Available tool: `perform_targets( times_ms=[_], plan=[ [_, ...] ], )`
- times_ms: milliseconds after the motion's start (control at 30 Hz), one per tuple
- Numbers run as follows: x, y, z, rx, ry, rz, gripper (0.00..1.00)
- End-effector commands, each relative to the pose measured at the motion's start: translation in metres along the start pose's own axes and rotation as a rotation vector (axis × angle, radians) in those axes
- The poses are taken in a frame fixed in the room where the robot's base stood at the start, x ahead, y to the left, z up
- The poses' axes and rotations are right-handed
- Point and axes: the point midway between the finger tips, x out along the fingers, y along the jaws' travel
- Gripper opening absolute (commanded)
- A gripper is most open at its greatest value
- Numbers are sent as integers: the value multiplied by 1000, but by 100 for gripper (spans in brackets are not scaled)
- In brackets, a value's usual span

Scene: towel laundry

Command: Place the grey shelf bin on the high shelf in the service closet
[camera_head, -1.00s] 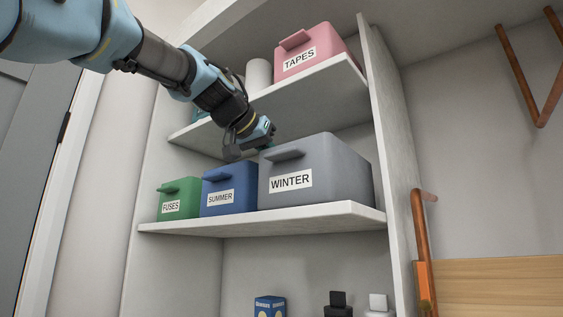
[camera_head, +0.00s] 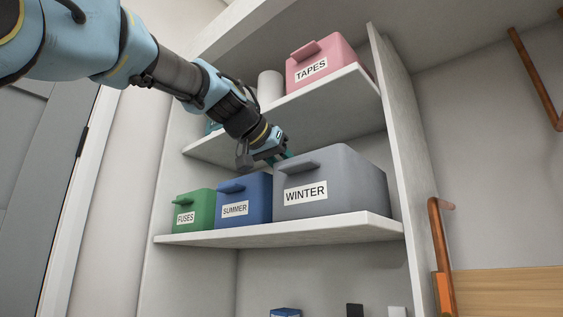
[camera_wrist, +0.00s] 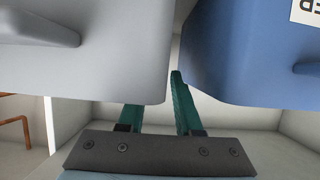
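The grey shelf bin (camera_head: 345,180), labelled WINTER, sits upright on the closet's lower visible shelf (camera_head: 290,233), at its right end. In the wrist view the grey bin (camera_wrist: 95,60) fills the upper left. My gripper (camera_head: 288,157) is at the bin's upper left edge, above the blue bin. In the wrist view its two teal fingers (camera_wrist: 160,110) stand apart, with nothing seen clamped between them. The right finger shows in the gap between the bins; the left fingertip is hidden by the grey bin. The high shelf (camera_head: 320,101) is above.
The blue SUMMER bin (camera_head: 245,195) stands left of the grey bin, and the green FUSES bin (camera_head: 195,207) beyond it. The pink TAPES bin (camera_head: 325,62) and a white cylinder (camera_head: 270,85) occupy the high shelf. A side panel (camera_head: 395,130) closes the right side.

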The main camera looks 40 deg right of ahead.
Motion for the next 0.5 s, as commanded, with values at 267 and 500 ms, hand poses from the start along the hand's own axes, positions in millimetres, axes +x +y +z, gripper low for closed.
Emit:
perform_targets(
  times_ms=[267, 500],
  plan=[
    [-52, 0, 4, 2, 6, -3, 33],
    [-97, 1, 2, 2, 4, -1, 33]
  ],
)
